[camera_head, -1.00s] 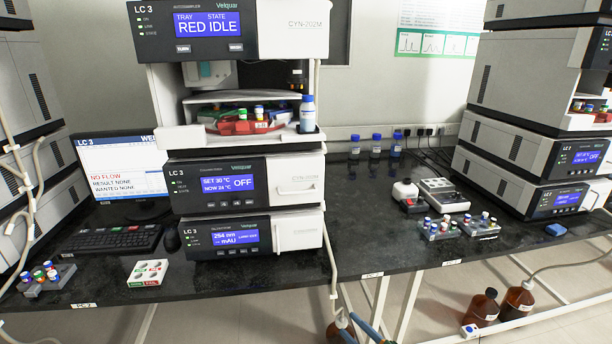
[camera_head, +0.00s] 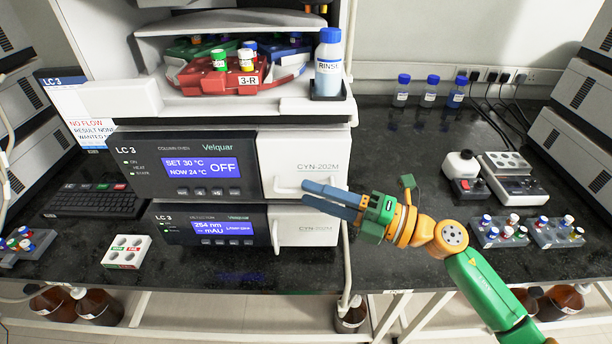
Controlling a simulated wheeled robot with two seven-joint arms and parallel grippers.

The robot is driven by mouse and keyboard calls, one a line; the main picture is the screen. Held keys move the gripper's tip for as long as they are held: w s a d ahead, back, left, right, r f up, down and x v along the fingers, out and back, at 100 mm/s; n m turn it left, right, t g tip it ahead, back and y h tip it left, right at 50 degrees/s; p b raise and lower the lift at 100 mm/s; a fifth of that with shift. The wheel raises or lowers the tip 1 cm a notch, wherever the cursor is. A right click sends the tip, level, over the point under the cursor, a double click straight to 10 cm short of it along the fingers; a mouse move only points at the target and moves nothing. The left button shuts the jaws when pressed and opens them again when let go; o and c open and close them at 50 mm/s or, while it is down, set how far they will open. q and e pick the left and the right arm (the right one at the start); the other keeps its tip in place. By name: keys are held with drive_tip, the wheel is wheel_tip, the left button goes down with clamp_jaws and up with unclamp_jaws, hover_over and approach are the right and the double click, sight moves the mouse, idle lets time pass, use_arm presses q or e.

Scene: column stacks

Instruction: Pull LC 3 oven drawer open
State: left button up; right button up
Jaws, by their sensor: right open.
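The LC 3 column oven (camera_head: 135,168) is the upper of two low modules in the stack, with a blue screen reading SET 30 °C, NOW 24 °C, OFF. Its white drawer front (camera_head: 300,156), marked CYN-202M, is at the right and looks closed. A handle sits low on this front, partly hidden by my fingers. My right gripper (camera_head: 306,193) comes in from the right with its blue-grey fingers pointing left, at the lower part of the drawer front. The jaws are open; whether they touch the handle I cannot tell. My left gripper is out of view.
The detector (camera_head: 180,236) is directly below the oven. Above is the autosampler tray with a red rack (camera_head: 215,80) and a rinse bottle (camera_head: 328,68). Vial racks (camera_head: 497,232) stand on the right bench. A tube runs down beside the stack. The bench front is mostly clear.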

drive_tip(key=x, duration=0.2)
drive_tip(key=shift+w+a+r, duration=0.1)
drive_tip(key=shift+a+r, duration=0.05)
drive_tip(key=shift+a, duration=0.2)
drive_tip(key=shift+w+a+f, duration=0.1)
drive_tip(key=shift+w+f, duration=0.1)
drive_tip(key=shift+w, duration=0.05)
drive_tip(key=shift+s, duration=0.1)
clamp_jaws()
drive_tip(key=shift+r, duration=0.1)
idle(0.7)
